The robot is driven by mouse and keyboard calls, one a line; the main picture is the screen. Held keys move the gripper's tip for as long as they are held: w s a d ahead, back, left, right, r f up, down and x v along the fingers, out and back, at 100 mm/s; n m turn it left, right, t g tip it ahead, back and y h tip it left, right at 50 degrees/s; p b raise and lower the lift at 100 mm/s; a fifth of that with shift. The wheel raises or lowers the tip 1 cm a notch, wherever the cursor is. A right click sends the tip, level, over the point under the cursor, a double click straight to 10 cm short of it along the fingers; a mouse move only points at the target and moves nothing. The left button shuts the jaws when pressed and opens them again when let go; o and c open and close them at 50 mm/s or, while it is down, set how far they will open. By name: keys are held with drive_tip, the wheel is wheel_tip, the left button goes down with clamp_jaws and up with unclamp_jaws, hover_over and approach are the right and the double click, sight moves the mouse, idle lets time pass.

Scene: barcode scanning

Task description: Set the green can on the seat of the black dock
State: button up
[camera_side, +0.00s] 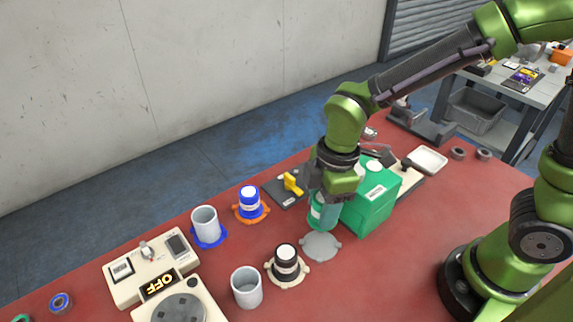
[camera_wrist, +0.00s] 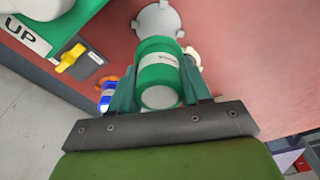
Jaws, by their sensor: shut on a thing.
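My gripper (camera_side: 325,196) is shut on the green can (camera_side: 321,215), which has a white label. The can hangs upright or nearly so in the side view, close to the grey dock (camera_side: 321,247); I cannot tell the exact gap below it. In the wrist view the can (camera_wrist: 158,72) sits between the two green fingers of my gripper (camera_wrist: 160,84), with the bare grey dock (camera_wrist: 158,17) beyond it. I cannot pick out a clearly black dock; a black can (camera_side: 286,257) stands on a beige dock (camera_side: 287,278).
A green box (camera_side: 371,203) stands close right of the held can. A dark plate with a yellow lever (camera_side: 291,183) is behind. A blue can (camera_side: 249,199) is on an orange dock, a grey cup (camera_side: 206,222) on a blue dock. Another grey cup (camera_side: 246,288) stands in front.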

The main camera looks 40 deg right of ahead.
sight(320, 198)
wheel_tip(320, 198, up, 7)
drive_tip(key=shift+r, duration=0.15)
drive_tip(key=w+d, duration=0.5)
drive_tip(key=w, duration=0.4)
drive_tip(key=shift+w+d, duration=0.2)
drive_tip(key=shift+w, duration=0.15)
drive_tip(key=shift+m, duration=0.3)
drive_tip(key=w+d, duration=0.7)
drive_tip(key=d, duration=0.1)
drive_tip(key=shift+w+f, duration=0.15)
drive_tip(key=shift+f, duration=0.1)
drive_tip(key=f, duration=1)
drive_tip(key=shift+a+f, duration=0.25)
drive_tip(key=shift+f, duration=2.25)
drive_tip(key=shift+f, duration=0.1)
drive_tip(key=o, duration=1.1)
drive_tip(key=shift+o, duration=0.2)
